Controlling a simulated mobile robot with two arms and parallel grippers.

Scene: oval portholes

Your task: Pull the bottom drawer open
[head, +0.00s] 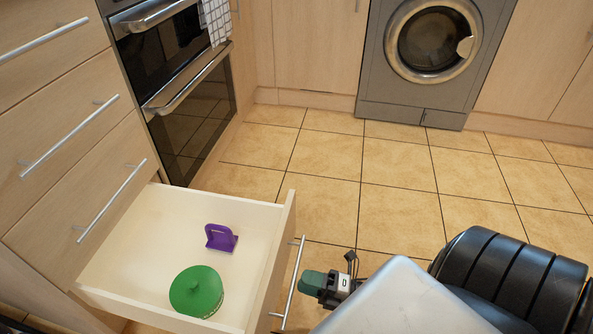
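The bottom drawer (205,212) stands pulled well out at the lower left, its inside in open view. Its silver bar handle (292,275) is on the front panel, facing right. My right gripper (311,284), with teal finger parts, is just right of the handle's middle, very close to it. I cannot tell whether it touches the bar or whether its fingers are open or shut. In the drawer are a purple object (221,238) with an upright loop and a round green object (196,292). My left gripper is not in view.
Closed drawers with bar handles rise above the open one at left. An oven (175,75) with a checked towel (215,20) stands beyond. A grey washing machine (432,60) is at the back. The tiled floor (330,190) between is clear.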

